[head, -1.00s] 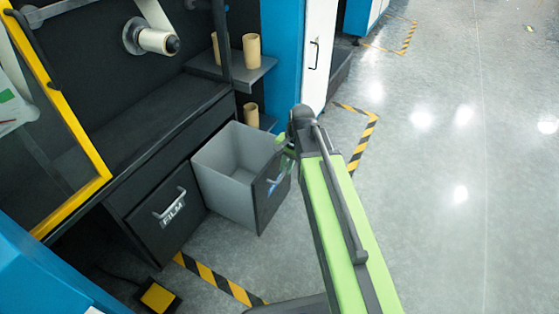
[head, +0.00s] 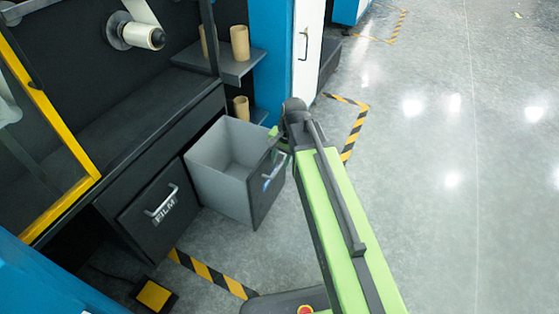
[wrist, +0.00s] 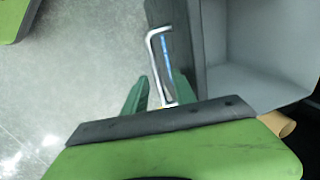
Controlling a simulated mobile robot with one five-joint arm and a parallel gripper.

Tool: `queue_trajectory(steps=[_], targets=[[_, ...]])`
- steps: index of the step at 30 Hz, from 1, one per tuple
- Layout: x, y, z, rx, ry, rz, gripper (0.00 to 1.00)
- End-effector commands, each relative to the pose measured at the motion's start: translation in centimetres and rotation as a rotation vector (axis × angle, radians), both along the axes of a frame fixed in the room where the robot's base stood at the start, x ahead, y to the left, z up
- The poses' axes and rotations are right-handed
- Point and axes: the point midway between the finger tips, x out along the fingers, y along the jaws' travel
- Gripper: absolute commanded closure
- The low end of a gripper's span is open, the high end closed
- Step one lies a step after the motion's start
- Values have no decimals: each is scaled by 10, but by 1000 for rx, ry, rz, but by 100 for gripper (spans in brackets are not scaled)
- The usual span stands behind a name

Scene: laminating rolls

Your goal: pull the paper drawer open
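The paper drawer (head: 222,190) is a grey box with a dark front, standing well out from the cabinet, open and empty inside. Its silver bar handle (head: 273,172) is on the dark front, beside a blue mark too small to read. In the wrist view the handle (wrist: 155,50) runs down toward the space between my green fingers. My gripper (wrist: 160,88) is open, its fingers apart with gaps beside the handle's near end. In the head view my gripper (head: 274,140) is at the upper edge of the drawer front, partly hidden by my arm.
A shut film drawer (head: 150,220) sits to the left. Cardboard cores (head: 240,43) stand on side shelves (head: 235,70). A yellow foot pedal (head: 154,295) and striped floor tape (head: 210,277) lie in front. The floor to the right is clear.

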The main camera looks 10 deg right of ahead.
Motion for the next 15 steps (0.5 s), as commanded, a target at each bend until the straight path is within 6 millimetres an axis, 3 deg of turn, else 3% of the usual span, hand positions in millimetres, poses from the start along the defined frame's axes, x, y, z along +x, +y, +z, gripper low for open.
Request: queue_trajectory(steps=[8, 15], targets=[[-3, -3, 30, 1, 1, 0, 67], [-8, -11, 83, 0, 0, -1, 67]])
